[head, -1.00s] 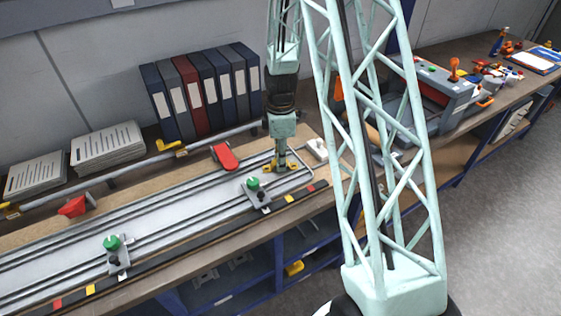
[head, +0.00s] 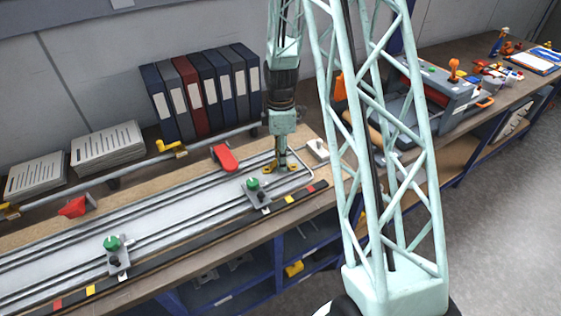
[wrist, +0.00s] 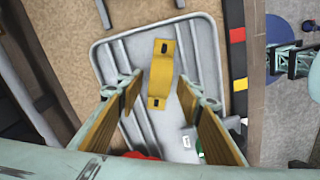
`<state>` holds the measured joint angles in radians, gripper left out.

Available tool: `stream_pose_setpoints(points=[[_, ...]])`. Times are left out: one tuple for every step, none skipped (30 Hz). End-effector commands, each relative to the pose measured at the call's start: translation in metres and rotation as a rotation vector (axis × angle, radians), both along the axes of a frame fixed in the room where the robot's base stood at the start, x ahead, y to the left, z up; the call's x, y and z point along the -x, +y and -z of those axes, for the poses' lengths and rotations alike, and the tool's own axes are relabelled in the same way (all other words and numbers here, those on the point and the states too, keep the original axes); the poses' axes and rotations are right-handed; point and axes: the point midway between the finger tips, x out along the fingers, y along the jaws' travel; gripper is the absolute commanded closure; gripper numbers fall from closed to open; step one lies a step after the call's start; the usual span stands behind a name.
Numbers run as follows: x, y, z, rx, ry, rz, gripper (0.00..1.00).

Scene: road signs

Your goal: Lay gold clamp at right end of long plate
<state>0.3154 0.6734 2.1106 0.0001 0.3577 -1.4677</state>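The gold clamp (wrist: 161,73) lies on the right end of the long plate (wrist: 116,62) in the wrist view, with a dark hole at each end. In the head view the clamp (head: 267,170) shows at both sides of my fingertips, on the long plate (head: 165,217). My gripper (wrist: 160,84) is open, its two padded fingers apart on either side of the clamp with gaps between. In the head view my gripper (head: 281,162) points down just over the clamp, and the fingers hide its middle.
Two green-knobbed clamps (head: 254,188) (head: 112,245) stand on the plate's front side. A red-handled piece (head: 225,157) is behind the plate, and a rail (head: 120,172) with yellow clips runs further back. Binders (head: 203,92) stand against the wall. A grey toolbox (head: 440,98) is at right.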

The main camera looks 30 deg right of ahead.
Motion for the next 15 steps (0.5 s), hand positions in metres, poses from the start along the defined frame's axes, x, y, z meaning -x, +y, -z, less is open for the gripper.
stream_pose_setpoints(points=[[-0.001, 0.000, -0.006, 0.001, -0.002, 0.000, 0.67], [-0.001, 0.000, -0.009, 0.001, -0.002, 0.000, 0.67], [-0.001, 0.000, -0.013, 0.001, -0.002, 0.000, 0.67], [0.000, 0.000, -0.016, 0.001, -0.002, 0.000, 0.67], [-0.001, 0.000, -0.019, 0.001, -0.002, 0.000, 0.67], [-0.001, 0.000, -0.024, 0.001, -0.002, 0.000, 0.67], [-0.001, 0.000, -0.027, 0.001, -0.003, 0.000, 0.67], [-0.001, 0.000, -0.031, 0.001, -0.003, 0.000, 0.67], [-0.001, 0.000, -0.035, 0.001, -0.002, 0.000, 0.67], [0.000, 0.000, -0.038, 0.000, -0.001, 0.000, 0.67], [0.000, 0.000, -0.042, 0.001, -0.002, 0.000, 0.67], [0.000, 0.000, -0.046, 0.001, -0.002, 0.000, 0.67], [-0.001, 0.000, -0.050, 0.001, -0.003, 0.000, 0.67], [0.000, 0.000, -0.053, 0.001, -0.002, 0.000, 0.67], [0.000, 0.000, -0.058, 0.000, -0.001, 0.000, 0.67]])
